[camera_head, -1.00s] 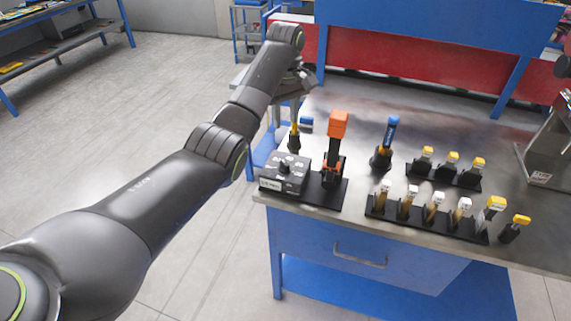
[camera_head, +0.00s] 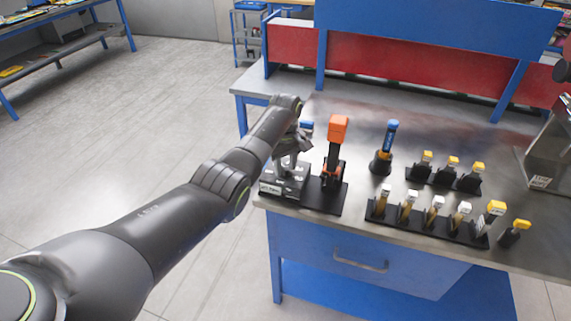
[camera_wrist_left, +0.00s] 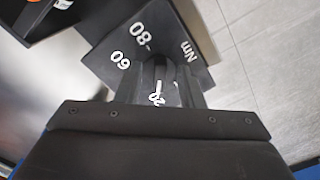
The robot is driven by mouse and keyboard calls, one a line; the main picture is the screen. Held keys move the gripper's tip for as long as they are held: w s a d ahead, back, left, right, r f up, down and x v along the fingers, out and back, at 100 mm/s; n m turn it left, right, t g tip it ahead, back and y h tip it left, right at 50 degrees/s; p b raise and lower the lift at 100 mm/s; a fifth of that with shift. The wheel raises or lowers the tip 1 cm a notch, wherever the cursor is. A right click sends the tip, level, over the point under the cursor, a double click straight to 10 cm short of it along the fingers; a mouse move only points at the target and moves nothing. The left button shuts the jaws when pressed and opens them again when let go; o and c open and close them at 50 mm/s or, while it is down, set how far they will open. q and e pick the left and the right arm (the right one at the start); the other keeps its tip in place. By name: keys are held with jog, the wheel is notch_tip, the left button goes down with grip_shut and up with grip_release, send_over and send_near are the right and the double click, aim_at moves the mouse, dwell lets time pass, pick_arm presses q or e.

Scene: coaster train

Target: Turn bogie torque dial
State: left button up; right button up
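The torque dial box (camera_head: 283,188) is a dark block at the front left corner of the metal bench, partly hidden by my left gripper (camera_head: 289,160), which points down over it. In the left wrist view its top face (camera_wrist_left: 128,38) shows the white marks 80, 60 and Nm. The dark dial knob (camera_wrist_left: 159,74) has a white pointer line and stands between the fingers of my left gripper (camera_wrist_left: 160,92). The fingers look apart, one on each side of the knob; I cannot tell whether they touch it. My right gripper is not in view.
Right beside the box stands an orange-topped tool (camera_head: 338,130) on a black base. A blue-handled tool (camera_head: 389,135) stands farther right. Racks of yellow-capped and white-capped pieces (camera_head: 430,222) fill the right front.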

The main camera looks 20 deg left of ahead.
pick_arm(q)
grip_shut()
jog(key=shift+r, duration=0.1)
dwell(0.3)
